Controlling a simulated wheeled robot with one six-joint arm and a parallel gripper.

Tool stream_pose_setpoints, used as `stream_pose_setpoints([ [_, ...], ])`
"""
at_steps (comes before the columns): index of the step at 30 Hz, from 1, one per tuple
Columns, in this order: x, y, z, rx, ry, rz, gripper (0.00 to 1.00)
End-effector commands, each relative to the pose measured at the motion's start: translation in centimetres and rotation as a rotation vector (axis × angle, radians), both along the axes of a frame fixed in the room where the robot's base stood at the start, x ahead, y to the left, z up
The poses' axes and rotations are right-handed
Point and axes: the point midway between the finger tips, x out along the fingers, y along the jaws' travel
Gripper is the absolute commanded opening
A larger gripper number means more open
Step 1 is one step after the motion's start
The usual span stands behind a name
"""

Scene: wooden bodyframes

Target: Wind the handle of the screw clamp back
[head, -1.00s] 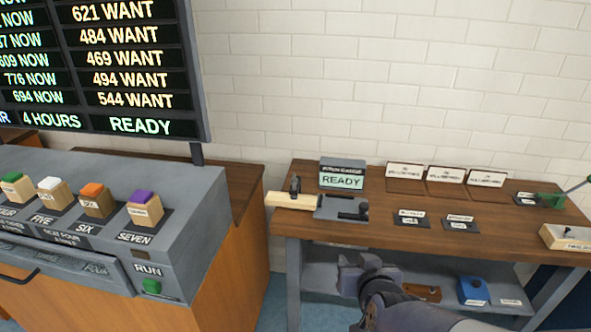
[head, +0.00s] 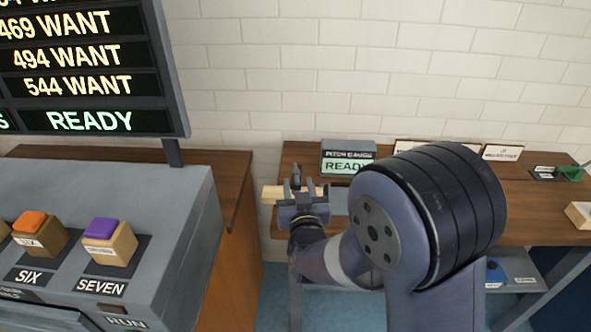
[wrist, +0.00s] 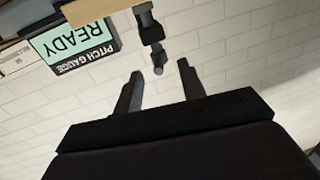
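The dark screw clamp (head: 296,171) stands at the left end of the wooden bench, by a pale wooden bar (head: 270,193). In the wrist view the clamp (wrist: 150,28) hangs in from the top, with a small round-ended handle part (wrist: 158,68) pointing down. My gripper (head: 299,187) is in front of the clamp in the head view and hides its lower part. In the wrist view my gripper (wrist: 160,70) is open, one finger on each side of the handle end, with gaps visible on both sides.
The pitch gauge sign (head: 347,158), reading READY, stands just right of the clamp; it shows inverted in the wrist view (wrist: 72,45). A grey console (head: 170,210) with coloured buttons is at the left. My arm hides much of the bench.

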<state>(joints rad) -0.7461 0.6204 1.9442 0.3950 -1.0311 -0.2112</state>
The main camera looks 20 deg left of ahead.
Motion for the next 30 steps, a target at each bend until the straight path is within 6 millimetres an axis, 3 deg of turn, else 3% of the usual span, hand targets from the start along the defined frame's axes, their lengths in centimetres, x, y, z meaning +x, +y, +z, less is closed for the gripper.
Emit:
stream_pose_setpoints([
  [9, 4.3, 1.9, 0.0, 0.0, 0.001, 0.0, 0.39],
  [23, 5.3, 2.3, 0.0, 0.0, 0.001, 0.001, 0.39],
  [30, 5.3, 2.3, 0.0, 0.0, 0.001, 0.001, 0.19],
])
